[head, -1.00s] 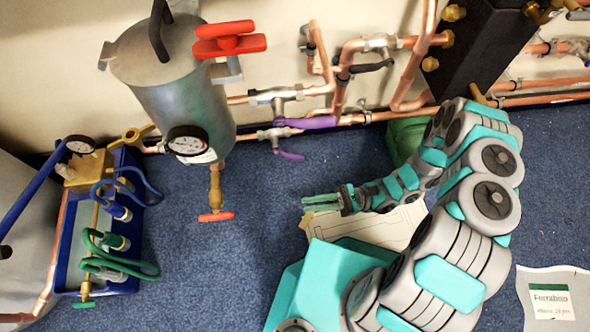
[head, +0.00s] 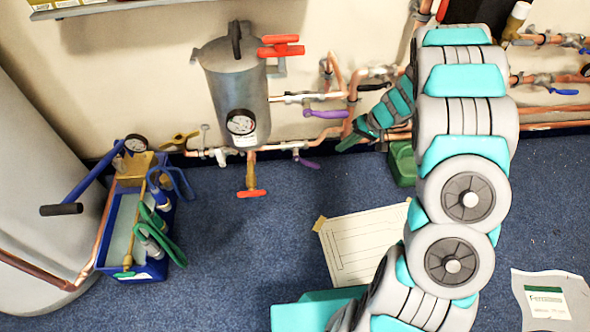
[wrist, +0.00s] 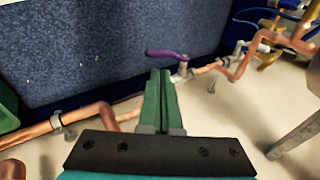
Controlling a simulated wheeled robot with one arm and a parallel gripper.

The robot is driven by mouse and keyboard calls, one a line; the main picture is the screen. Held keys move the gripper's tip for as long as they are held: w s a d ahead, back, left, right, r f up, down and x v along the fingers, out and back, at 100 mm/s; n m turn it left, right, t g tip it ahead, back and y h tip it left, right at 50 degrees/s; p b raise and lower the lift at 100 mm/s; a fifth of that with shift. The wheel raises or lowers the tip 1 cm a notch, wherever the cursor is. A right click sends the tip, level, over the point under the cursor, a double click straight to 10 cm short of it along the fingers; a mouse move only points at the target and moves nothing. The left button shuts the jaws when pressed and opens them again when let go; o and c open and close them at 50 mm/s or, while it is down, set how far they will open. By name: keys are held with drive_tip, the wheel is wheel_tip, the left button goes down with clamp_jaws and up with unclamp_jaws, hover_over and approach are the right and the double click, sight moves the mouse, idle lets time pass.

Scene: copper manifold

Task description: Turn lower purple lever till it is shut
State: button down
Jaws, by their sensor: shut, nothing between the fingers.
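The lower purple lever (head: 308,163) hangs from a valve on the lower copper pipe, pointing down and right at an angle to the pipe. In the wrist view the lower purple lever (wrist: 166,54) extends left from its valve (wrist: 183,70). My gripper (head: 342,147) is just right of the lever in the head view. In the wrist view my gripper (wrist: 160,74) has its green fingers together and empty, their tips close beside the lever and valve. I cannot tell whether they touch. The upper purple lever (head: 324,114) lies roughly along the upper pipe.
A grey tank (head: 237,90) with a red handle stands left of the levers, a gauge on its front. A blue crate (head: 150,270) with hoses stands at the left. A green box (head: 402,165) is on the floor below my arm.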

sight(313, 164)
drive_tip(key=shift+h, duration=0.3)
drive_tip(key=x, duration=0.4)
drive_tip(key=w+x, duration=0.1)
drive_tip(key=x, duration=0.7)
drive_tip(key=shift+w+a, duration=0.2)
drive_tip(key=shift+a, duration=0.2)
drive_tip(key=shift+f, duration=0.15)
